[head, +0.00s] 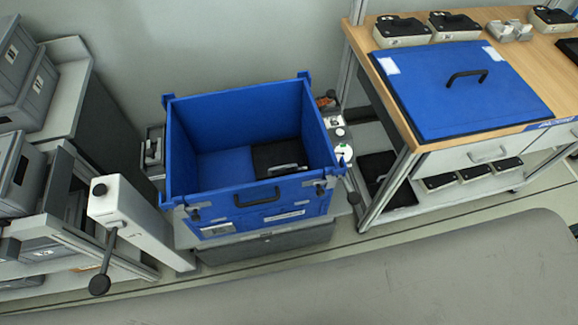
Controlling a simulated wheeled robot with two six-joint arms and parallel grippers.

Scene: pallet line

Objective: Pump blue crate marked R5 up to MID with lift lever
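The open blue crate (320,150) stands upright on a grey lift base (265,246) in the middle of the head view. Its front has a black handle, latches and white labels; the labels are too small to read, so I cannot confirm R5. A dark item with a grey handle (287,169) lies inside. The lift lever (107,258) is a dark rod with a round black knob, hanging down from a light grey post (140,222) left of the crate. No MID mark is legible. Neither of my grippers is in view.
Grey bins (20,90) fill shelves at the left, close to the post. A wooden workbench (530,60) at the right carries a blue lid (450,95) and several black-topped boxes. A pale grey surface (400,280) spans the front, clear of objects.

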